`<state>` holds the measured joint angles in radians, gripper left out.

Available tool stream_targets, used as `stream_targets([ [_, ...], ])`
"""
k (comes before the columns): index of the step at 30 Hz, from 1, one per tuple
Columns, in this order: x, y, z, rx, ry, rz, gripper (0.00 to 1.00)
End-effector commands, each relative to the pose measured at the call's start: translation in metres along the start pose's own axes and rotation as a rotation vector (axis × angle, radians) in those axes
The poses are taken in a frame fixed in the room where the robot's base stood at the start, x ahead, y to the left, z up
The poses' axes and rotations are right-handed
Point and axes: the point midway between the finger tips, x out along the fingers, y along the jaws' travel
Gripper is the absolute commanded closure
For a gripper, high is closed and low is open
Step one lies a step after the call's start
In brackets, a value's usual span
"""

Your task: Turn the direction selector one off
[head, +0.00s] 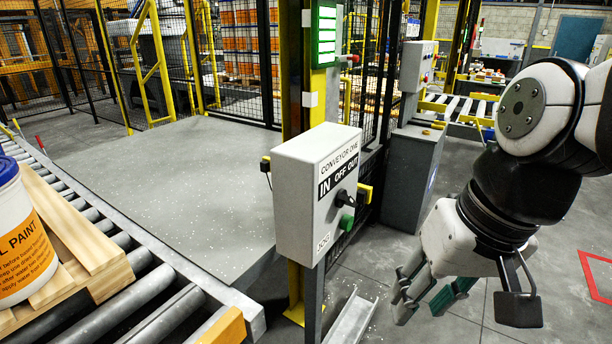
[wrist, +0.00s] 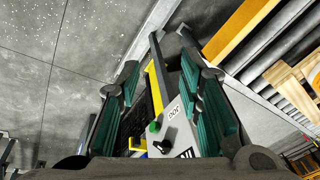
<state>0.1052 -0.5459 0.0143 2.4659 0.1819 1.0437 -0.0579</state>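The grey control box (head: 312,195) labelled "CONVEYOR ONE" with "IN OFF OUT" stands on a post at the middle of the head view. Its black selector knob (head: 343,199) sits below the label, above a green button (head: 347,222). I cannot tell for sure which word the knob points at. My gripper (head: 428,298) is right of the box and lower, apart from it, pointing down and left. In the wrist view the fingers (wrist: 163,88) are spread and empty. Between them show the box (wrist: 181,118), the green button (wrist: 154,127) and the knob (wrist: 164,145).
A roller conveyor (head: 140,285) with a wooden pallet (head: 85,245) and a paint pail (head: 20,245) lies at the left. A yellow post (head: 292,75) and mesh fence stand behind the box. A second grey cabinet (head: 410,175) stands beyond. The floor around my gripper is open.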

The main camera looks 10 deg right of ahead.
Motion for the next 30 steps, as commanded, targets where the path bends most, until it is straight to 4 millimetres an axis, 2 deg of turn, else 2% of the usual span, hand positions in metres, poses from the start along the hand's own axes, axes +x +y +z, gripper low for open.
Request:
stream_targets([
  [9,0.034,-0.028,-0.056,0.283,-0.259,-0.301,0.67],
  [17,0.063,-0.028,-0.122,0.528,-0.374,-0.603,0.67],
  [23,0.089,-0.005,-0.18,0.729,-0.396,-0.858,0.67],
  [26,0.103,0.015,-0.209,0.833,-0.382,-0.991,0.67],
  [30,0.126,0.054,-0.245,0.979,-0.337,-1.173,0.67],
])
